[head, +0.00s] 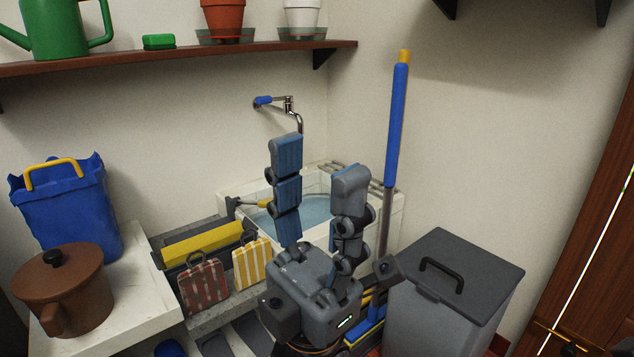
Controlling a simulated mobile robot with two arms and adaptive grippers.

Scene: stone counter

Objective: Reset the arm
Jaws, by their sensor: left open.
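My left gripper (318,160) rises from the bottom middle in the head view, its two fingers pointing up. The fingers stand apart with nothing between them. The gripper appears in front of the white sink (399,222), which holds water, and hides part of it. My right gripper is not in the picture.
A grey lidded bin (455,300) stands at right, beside a blue pole (397,125). At left are a brown pot (85,295), a blue bag (75,215) and a stone counter (222,315) with striped items. A wooden shelf (150,55) runs above; a tap (292,108) is on the wall.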

